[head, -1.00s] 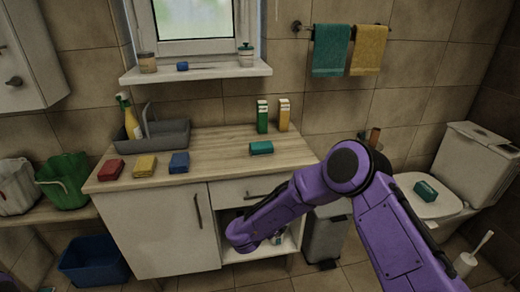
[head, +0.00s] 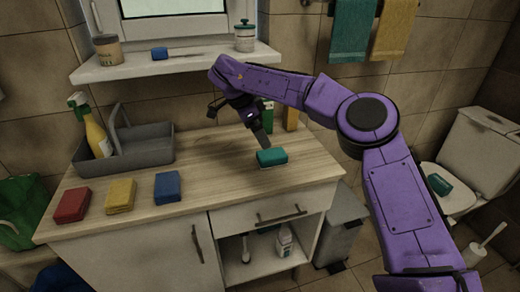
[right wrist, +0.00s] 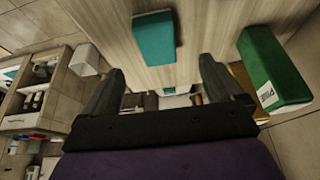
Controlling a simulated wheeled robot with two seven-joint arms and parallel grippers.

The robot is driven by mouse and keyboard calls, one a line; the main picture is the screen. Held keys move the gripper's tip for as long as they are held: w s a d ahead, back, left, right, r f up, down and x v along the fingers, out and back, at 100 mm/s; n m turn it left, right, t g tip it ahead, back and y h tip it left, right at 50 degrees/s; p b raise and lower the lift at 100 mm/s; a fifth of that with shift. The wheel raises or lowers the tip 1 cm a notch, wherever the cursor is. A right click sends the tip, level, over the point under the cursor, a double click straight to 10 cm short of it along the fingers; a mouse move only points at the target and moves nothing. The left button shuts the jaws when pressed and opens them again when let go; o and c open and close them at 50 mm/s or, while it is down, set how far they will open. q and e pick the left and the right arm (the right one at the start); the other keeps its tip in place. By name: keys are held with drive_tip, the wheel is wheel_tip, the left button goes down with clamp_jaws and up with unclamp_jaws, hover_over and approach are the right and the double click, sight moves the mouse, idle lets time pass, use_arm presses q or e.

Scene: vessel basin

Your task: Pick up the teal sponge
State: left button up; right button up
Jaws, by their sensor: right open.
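The teal sponge (head: 272,157) lies flat on the wooden counter, right of the middle. It also shows in the right wrist view (right wrist: 154,38), ahead of the fingers and left of centre. My right gripper (head: 262,138) hangs above the counter just behind and left of the sponge, tilted downward. In the right wrist view its two fingers (right wrist: 155,88) stand wide apart with nothing between them. A second teal sponge (head: 440,184) lies on the toilet lid at the right. My left gripper is not in view.
A green box (right wrist: 272,68) stands close beside the right gripper's finger, with a yellow box (head: 291,117) near it. Red (head: 72,205), yellow (head: 120,195) and blue (head: 168,186) sponges lie at the counter's left front. A grey caddy (head: 125,150) holds a spray bottle. The counter around the teal sponge's front is clear.

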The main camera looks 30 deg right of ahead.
sight(272, 154)
drive_tip(key=f, duration=0.1)
drive_tip(key=d+f, duration=0.1)
drive_tip(key=s+f, duration=0.1)
drive_tip(key=shift+s+d+b, duration=0.1)
drive_tip(key=shift+d+b, duration=0.2)
drive_tip(key=shift+s+d+f, duration=0.2)
drive_tip(key=shift+s+f, duration=0.05)
drive_tip(key=shift+w+f, duration=0.1)
drive_tip(key=shift+f, duration=0.3)
drive_tip(key=x, duration=0.5)
drive_tip(key=shift+w+d, duration=0.2)
drive_tip(key=shift+w+a, duration=0.1)
drive_tip(key=shift+a, duration=0.05)
drive_tip(key=shift+c, duration=1.2)
drive_tip(key=c, duration=0.8)
